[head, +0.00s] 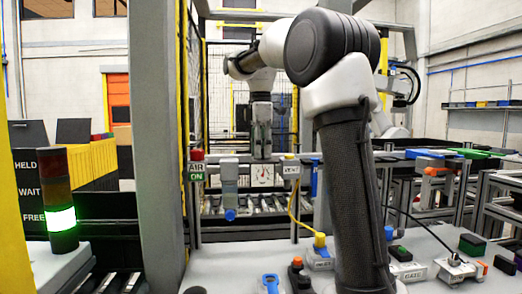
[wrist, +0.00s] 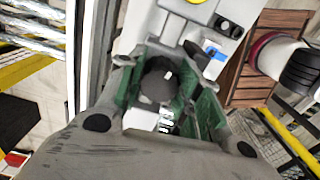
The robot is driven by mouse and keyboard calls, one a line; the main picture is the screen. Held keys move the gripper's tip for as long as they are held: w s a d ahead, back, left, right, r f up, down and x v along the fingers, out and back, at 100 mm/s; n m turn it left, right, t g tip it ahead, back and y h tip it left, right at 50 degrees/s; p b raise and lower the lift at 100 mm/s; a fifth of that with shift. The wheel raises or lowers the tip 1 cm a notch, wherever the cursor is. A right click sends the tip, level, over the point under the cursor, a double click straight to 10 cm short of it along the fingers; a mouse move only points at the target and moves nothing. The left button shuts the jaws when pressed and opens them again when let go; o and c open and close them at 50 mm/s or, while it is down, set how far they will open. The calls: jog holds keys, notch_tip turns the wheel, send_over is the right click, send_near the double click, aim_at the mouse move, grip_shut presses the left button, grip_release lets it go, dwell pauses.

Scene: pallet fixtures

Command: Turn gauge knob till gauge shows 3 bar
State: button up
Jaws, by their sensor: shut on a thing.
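The gauge (head: 263,175) is a small white dial with a red mark on the rail in the head view. The needle looks roughly upright, but the scale is too small to read. My gripper (head: 262,150) hangs straight down just above the dial and hides the knob there. In the wrist view the gauge knob (wrist: 158,80) is a dark round cap with a pale mark near its top. The green-padded fingers of my gripper (wrist: 162,90) are closed on it from both sides.
A red-topped AIR ON post (head: 196,170) stands left of the gauge, with a grey filter unit (head: 229,180) between. A VENT sign (head: 291,170) is close on the right. A yellow hose (head: 296,215) runs down to the bench. A stack light (head: 62,220) glows green at left.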

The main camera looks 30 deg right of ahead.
dwell(0.4)
jog(key=o, duration=1)
jog(key=shift+o, duration=0.2)
notch_tip(320, 180, up, 12)
jog(key=s+a+f+m+t, duration=0.1)
jog(key=s+f+m+t, duration=0.1)
jog(key=s+f+m, duration=0.5)
jog(key=s+a+f+m+t, duration=0.2)
jog(key=s+f+m, duration=0.5)
jog(key=s+f, duration=1.3)
